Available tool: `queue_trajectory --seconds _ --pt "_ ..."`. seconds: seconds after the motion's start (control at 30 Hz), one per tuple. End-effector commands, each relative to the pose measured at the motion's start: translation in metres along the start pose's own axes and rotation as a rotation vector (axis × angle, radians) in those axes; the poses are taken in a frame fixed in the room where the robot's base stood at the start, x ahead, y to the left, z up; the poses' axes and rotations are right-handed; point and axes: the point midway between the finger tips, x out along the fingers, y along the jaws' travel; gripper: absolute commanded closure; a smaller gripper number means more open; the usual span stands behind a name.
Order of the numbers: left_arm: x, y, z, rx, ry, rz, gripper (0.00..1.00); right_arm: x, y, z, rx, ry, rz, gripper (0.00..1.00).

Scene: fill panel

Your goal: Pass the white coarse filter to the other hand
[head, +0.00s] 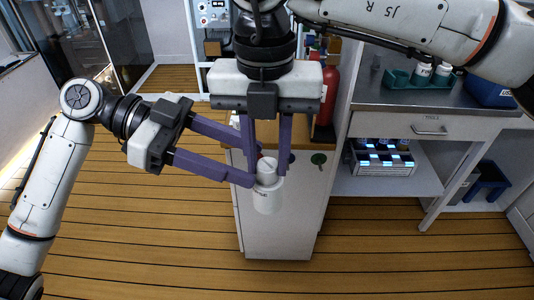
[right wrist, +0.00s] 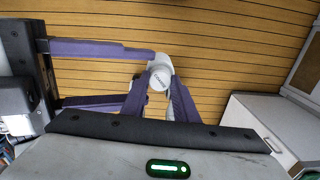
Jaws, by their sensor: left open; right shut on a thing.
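The white coarse filter (head: 267,197) is a small white cylinder with dark lettering and a narrower top. My right gripper (head: 267,174) reaches down from above and is shut on it, holding it clear of the floor. The filter also shows between the right fingertips in the right wrist view (right wrist: 160,76). My left gripper (head: 249,164) comes in from the left with its purple fingers spread. Its fingertips reach the filter's near side beside the right fingers. I cannot tell whether the left fingers touch the filter.
A white cabinet (head: 280,235) with a wooden top stands behind the filter. A red fire extinguisher (head: 327,92) stands by it. To the right is a counter (head: 420,98) with a green tray (head: 398,80) of white containers. A lit rack (head: 383,160) sits on the shelf below. Wooden floor lies open at left.

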Motion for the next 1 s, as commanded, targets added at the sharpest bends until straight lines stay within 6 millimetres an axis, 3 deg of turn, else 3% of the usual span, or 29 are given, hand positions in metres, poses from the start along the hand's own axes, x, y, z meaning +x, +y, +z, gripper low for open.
queue_trajectory --seconds 0.1,0.33,0.5,0.63,0.77,1.0 --pt "-0.028 -0.001 0.001 -0.002 -0.003 -0.005 0.52 0.0 0.0 0.0 0.0 0.0 0.0 0.97" --pt "-0.072 -0.001 0.0 -0.001 -0.001 -0.003 0.52 0.0 0.0 0.0 0.0 0.0 0.0 0.97" --pt "-0.088 0.0 0.001 -0.002 0.0 -0.001 0.52 0.0 0.0 0.0 0.0 0.0 0.0 0.97" --pt "-0.083 -0.006 0.012 -0.043 -0.004 -0.025 0.52 0.0 0.0 0.0 0.0 0.0 0.0 0.97" --pt "-0.06 -0.02 0.048 -0.164 -0.019 -0.1 0.52 0.0 0.0 0.0 0.0 0.0 0.0 0.97" --pt "-0.003 -0.041 0.161 -0.481 -0.076 -0.349 0.52 0.0 0.0 0.0 0.0 0.0 0.0 0.97"
